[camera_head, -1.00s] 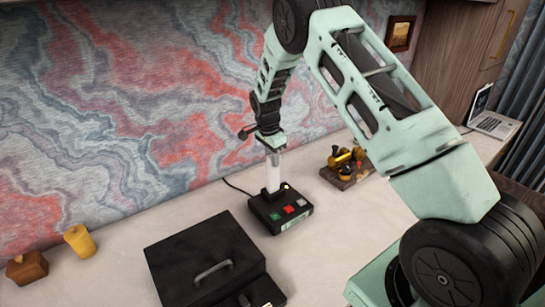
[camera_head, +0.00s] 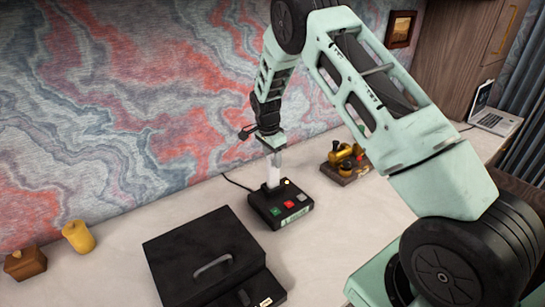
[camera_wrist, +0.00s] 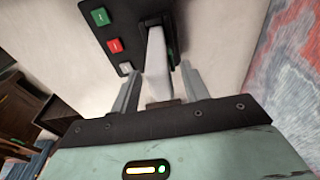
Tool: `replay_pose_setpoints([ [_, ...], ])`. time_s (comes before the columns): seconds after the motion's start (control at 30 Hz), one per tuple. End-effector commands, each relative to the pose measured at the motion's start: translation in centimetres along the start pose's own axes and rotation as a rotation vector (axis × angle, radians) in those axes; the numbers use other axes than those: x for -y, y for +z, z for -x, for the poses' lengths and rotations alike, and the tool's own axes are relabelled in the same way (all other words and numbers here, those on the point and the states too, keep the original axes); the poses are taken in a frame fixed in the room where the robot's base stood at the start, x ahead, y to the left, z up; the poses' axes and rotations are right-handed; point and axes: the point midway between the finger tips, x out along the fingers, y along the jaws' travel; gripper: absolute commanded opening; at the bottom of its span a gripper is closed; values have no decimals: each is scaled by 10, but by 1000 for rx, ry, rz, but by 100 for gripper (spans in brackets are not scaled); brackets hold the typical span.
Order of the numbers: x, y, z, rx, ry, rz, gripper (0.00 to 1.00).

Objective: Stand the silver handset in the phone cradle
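The silver handset (camera_head: 273,173) stands upright in the black phone cradle (camera_head: 270,213), its lower end in the dark holder at the cradle's back. In the wrist view the handset (camera_wrist: 157,62) runs from the cradle (camera_wrist: 112,20) back between my fingers. My gripper (camera_head: 275,157) is above the cradle and around the handset's upper part. In the wrist view my gripper (camera_wrist: 160,88) is open, with a gap between the handset and each finger. The handset's seat is partly hidden.
A black box with a handle (camera_head: 205,255) lies in front, left of the cradle. A brass device on a wooden base (camera_head: 345,165) stands to the right. A yellow candle (camera_head: 78,237) and a small wooden block (camera_head: 25,264) are at far left. A patterned wall is close behind.

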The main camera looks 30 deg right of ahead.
Motion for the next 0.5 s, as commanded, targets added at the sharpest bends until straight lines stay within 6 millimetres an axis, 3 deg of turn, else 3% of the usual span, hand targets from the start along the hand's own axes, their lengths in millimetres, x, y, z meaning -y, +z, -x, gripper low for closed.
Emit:
replay_pose_setpoints([
  [0.33, 0, 0, 2, 0, 0, 0, 49],
  [0.5, 1, 0, 21, -1, -3, 0, 49],
])
